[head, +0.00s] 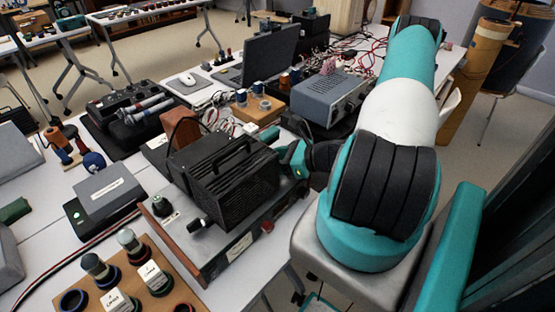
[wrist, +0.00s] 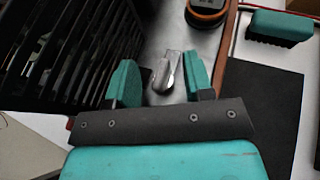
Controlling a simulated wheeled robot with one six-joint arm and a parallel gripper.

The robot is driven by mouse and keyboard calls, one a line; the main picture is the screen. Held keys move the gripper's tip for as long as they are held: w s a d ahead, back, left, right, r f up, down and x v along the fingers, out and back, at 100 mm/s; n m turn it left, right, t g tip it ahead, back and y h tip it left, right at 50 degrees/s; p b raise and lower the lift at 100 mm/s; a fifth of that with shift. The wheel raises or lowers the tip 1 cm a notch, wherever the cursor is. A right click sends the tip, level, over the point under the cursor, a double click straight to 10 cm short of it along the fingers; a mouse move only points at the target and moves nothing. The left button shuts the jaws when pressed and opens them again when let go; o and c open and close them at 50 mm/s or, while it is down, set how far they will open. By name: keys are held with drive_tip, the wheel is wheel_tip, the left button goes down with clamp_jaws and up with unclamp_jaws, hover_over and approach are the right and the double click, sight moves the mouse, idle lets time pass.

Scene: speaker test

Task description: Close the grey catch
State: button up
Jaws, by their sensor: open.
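The grey catch (wrist: 168,72) is a small light metal lever on a grey metal plate (wrist: 152,28) in the wrist view. My gripper (wrist: 160,64) is open, with one teal finger on each side of the catch. Gaps show between the fingers and the catch. I cannot tell whether the catch is open or closed. In the head view, part of my gripper (head: 294,158) shows beside the black slatted box (head: 222,175), and I cannot make out the catch there.
The black slatted box stands close left of my gripper (wrist: 62,50) in the wrist view. A dark round knob (wrist: 206,10) and a green block (wrist: 280,27) lie beyond. In the head view, a grey instrument (head: 328,97) and red cables (head: 365,57) crowd the table.

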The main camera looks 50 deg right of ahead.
drive_tip(key=shift+c, duration=0.2)
clamp_jaws()
drive_tip(key=shift+d, duration=0.1)
drive_tip(key=n+g+y+p, duration=0.1)
drive_tip(key=n+g+y, duration=0.1)
drive_tip(key=n+y, duration=0.1)
drive_tip(key=shift+w+d+r+n+y+p, duration=0.1)
drive_tip(key=shift+n+y+p, duration=0.2)
drive_tip(key=shift+p, duration=0.1)
drive_tip(key=n+g+y, duration=0.4)
drive_tip(key=n+g, duration=0.1)
drive_tip(key=shift+w+d+p, duration=0.15)
drive_tip(key=shift+p, duration=0.15)
drive_tip(key=n+g+y, duration=0.1)
drive_tip(key=n+g, duration=0.4)
drive_tip(key=shift+w, duration=0.15)
drive_tip(key=shift+w+n+g+p, duration=0.1)
drive_tip(key=shift+n+g+p, duration=0.25)
drive_tip(key=shift+n+g, duration=2.05)
drive_tip(key=shift+g, duration=0.3)
